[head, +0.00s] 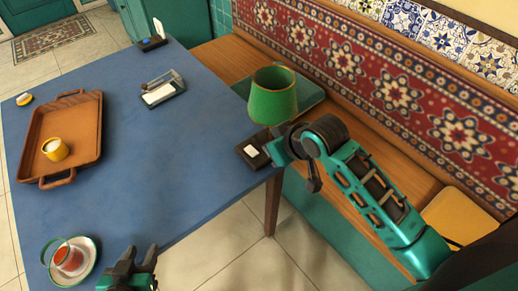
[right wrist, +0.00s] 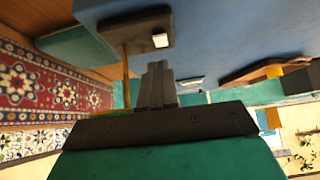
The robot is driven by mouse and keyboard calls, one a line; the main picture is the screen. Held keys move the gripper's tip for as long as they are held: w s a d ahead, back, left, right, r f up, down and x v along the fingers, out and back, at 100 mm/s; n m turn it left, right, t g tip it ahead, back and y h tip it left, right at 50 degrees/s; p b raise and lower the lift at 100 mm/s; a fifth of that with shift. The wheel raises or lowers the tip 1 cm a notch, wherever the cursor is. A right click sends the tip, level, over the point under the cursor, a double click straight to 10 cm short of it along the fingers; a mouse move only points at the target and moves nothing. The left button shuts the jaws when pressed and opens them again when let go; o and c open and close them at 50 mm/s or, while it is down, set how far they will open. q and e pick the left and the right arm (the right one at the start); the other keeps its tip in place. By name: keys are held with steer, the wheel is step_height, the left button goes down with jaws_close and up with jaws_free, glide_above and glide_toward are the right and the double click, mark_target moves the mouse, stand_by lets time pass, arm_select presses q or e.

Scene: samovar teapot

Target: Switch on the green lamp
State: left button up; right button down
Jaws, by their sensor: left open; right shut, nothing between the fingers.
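The green lamp has a green shade (head: 273,98), a brass stem (right wrist: 126,78) and a dark base (head: 243,157) at the table's right edge. Its shade shows no clear glow. A white switch (head: 251,151) sits on the base and also shows in the right wrist view (right wrist: 160,41). My right gripper (head: 276,150) is just right of the base; in the right wrist view its fingers (right wrist: 157,72) are shut and empty, apart from the switch. My arm hides part of the lamp's lower side. My left gripper (head: 139,263) is open and empty at the near table edge.
The blue table (head: 165,160) has a clear middle. It holds a brown tray (head: 92,130) with a yellow cup (head: 55,149), a tea glass on a saucer (head: 88,272), a glass-sided box (head: 176,77) and a small dark box (head: 153,44). A bench (head: 222,57) runs behind.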

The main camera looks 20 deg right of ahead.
mark_target(253, 152)
steer(key=x, duration=0.7)
steer(key=shift+w+f, duration=0.15)
steer(key=shift+f, duration=0.05)
arm_select(q)
steer(key=shift+w+r, duration=0.15)
steer(key=shift+w, duration=0.05)
arm_select(e)
steer(key=shift+w+a+f, duration=0.1)
steer(key=shift+w+f, duration=0.15)
steer(key=shift+f, duration=0.1)
